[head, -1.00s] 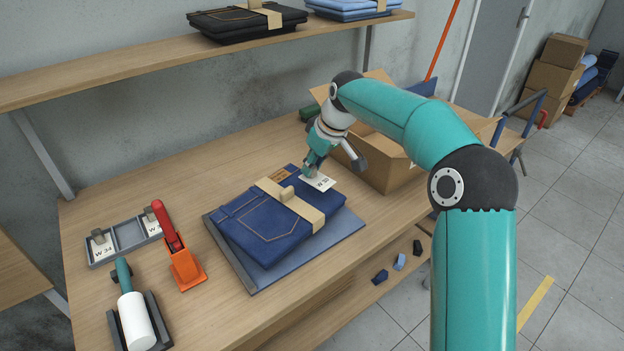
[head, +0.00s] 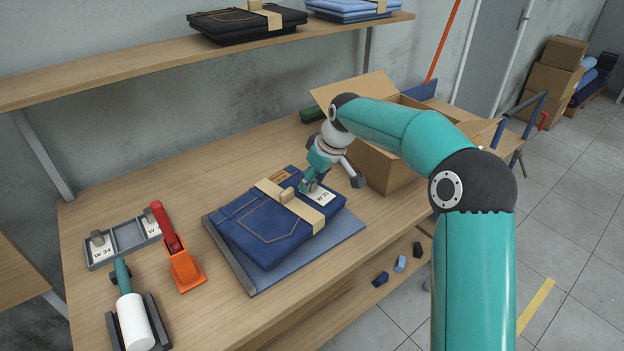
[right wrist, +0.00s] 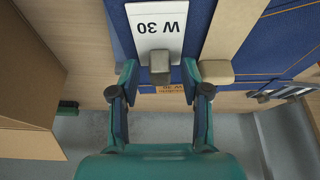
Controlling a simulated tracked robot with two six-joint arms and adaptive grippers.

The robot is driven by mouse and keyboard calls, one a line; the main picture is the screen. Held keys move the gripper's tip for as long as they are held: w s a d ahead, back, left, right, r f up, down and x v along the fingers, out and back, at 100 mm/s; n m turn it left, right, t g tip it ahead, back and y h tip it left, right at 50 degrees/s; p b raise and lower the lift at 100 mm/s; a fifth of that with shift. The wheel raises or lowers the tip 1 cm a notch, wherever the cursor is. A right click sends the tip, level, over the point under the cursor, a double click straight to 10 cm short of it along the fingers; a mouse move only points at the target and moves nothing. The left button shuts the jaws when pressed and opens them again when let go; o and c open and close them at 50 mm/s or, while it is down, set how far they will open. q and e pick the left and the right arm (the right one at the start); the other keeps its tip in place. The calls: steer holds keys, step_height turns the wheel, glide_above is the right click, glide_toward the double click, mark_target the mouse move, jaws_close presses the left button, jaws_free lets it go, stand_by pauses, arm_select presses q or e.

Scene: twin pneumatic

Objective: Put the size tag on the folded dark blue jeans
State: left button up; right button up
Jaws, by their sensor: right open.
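The folded dark blue jeans (head: 265,228) lie on a blue-grey board (head: 330,244) on the bench, with a tan band (head: 295,207) around them. The white size tag (head: 322,196), marked W 30, lies on the jeans to the right of the band. In the right wrist view the tag (right wrist: 155,25) looks flat on the blue cloth, with a grey grip block (right wrist: 159,66) at its near end. My right gripper (head: 309,187) is just at that block. Its fingers (right wrist: 158,82) stand apart on either side of the block, with gaps. My left gripper is out of view.
A grey tray (head: 128,234) with other tags stands at the left, near a red-orange tool (head: 181,264) and a white roller (head: 136,322). An open cardboard box (head: 385,165) stands close behind my right gripper. A shelf (head: 120,67) hangs above.

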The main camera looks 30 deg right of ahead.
mark_target(328, 199)
steer(key=v, duration=1.2)
steer(key=shift+p, duration=0.3)
steer(key=shift+r, duration=0.1)
